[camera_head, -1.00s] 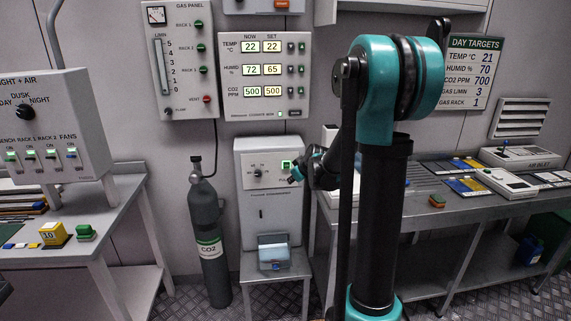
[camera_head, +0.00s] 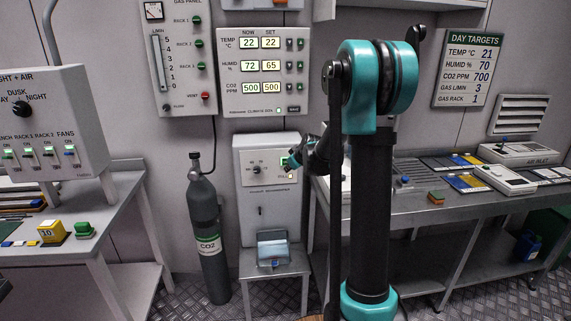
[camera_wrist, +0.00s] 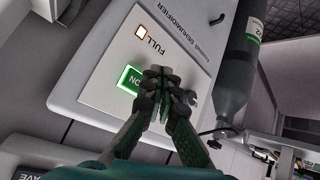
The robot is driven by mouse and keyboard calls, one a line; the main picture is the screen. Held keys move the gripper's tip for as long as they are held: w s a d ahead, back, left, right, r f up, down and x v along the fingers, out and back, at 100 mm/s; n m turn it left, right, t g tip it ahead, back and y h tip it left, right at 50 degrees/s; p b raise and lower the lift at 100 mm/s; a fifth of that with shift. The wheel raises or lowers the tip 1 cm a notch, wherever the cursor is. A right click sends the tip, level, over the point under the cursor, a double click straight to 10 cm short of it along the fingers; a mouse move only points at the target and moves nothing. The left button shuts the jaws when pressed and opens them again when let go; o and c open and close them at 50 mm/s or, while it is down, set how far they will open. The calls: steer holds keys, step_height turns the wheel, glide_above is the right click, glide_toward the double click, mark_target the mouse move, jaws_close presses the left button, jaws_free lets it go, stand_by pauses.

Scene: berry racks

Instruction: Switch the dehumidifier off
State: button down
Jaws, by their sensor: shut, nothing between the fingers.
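The dehumidifier (camera_head: 262,222) is a pale upright box on a small stand, with a dial and a small lever on its front. In the wrist view its panel (camera_wrist: 103,77) shows a green lit rocker switch (camera_wrist: 129,80) marked ON and a lit FULL lamp (camera_wrist: 140,32). My gripper (camera_wrist: 165,76) is shut and empty, its fingertips right beside the switch, overlapping its edge in the picture. I cannot tell whether they touch it. In the head view my gripper (camera_head: 291,161) is at the panel's upper right and mostly hides the switch.
A dark CO2 cylinder (camera_head: 209,230) stands left of the dehumidifier. Above hang the gas panel (camera_head: 180,75) and the climate display (camera_head: 262,103). A bench (camera_head: 420,207) with trays stands right, and another table (camera_head: 110,215) left.

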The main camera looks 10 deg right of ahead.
mark_target(284, 165)
steer(key=shift+w, duration=1.5)
steer(key=shift+w, duration=0.15)
steer(key=shift+w, duration=0.25)
steer(key=shift+w, duration=0.5)
stand_by(1.0)
stand_by(0.4)
steer(key=shift+s, duration=0.9)
steer(key=shift+s, duration=0.1)
steer(key=shift+s, duration=2.45)
